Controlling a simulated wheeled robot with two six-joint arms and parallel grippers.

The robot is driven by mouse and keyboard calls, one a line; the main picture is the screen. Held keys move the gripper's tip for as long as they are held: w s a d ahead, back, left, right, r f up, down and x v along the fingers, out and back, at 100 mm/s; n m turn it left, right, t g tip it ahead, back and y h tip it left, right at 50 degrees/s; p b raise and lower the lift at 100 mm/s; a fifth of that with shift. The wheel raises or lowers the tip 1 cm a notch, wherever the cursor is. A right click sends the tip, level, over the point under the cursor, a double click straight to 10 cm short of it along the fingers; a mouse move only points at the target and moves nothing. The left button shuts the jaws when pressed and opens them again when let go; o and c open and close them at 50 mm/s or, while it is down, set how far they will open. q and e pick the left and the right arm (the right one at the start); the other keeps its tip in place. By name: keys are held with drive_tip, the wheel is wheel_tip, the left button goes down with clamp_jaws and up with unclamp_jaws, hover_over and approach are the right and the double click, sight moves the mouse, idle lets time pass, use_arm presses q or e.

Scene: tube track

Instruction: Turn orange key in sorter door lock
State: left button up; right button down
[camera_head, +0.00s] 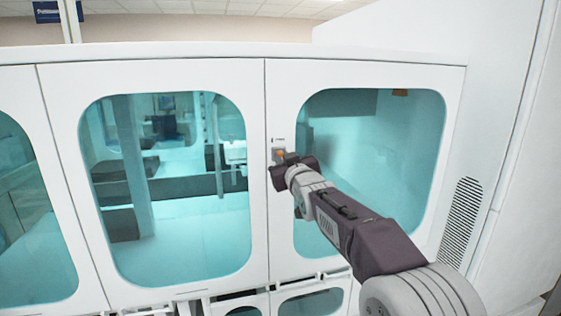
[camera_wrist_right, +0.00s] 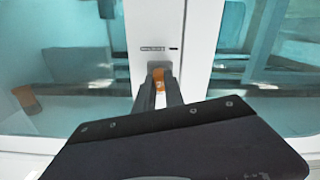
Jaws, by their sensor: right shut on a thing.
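The orange key (camera_head: 281,155) is at the lock (camera_head: 277,152) near the left edge of the sorter's right door (camera_head: 283,240). My right gripper (camera_head: 283,159) reaches in from the lower right and is shut on the key. In the right wrist view the orange key (camera_wrist_right: 158,78) shows between the two dark fingers of my right gripper (camera_wrist_right: 158,90), in front of the white door frame. The keyhole is hidden behind the key and fingers, so how deep the key sits cannot be seen. My left gripper is not in view.
The door has a large teal window (camera_head: 370,130). A second windowed door (camera_head: 257,250) stands to its left, with a narrow seam between. A white side wall with a dark vent (camera_head: 461,222) is at the right. An orange item (camera_wrist_right: 27,99) shows at the left in the wrist view.

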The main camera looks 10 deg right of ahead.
drive_tip(key=shift+n, duration=0.3)
drive_tip(key=shift+n+b, duration=0.85)
drive_tip(key=shift+n, duration=0.65)
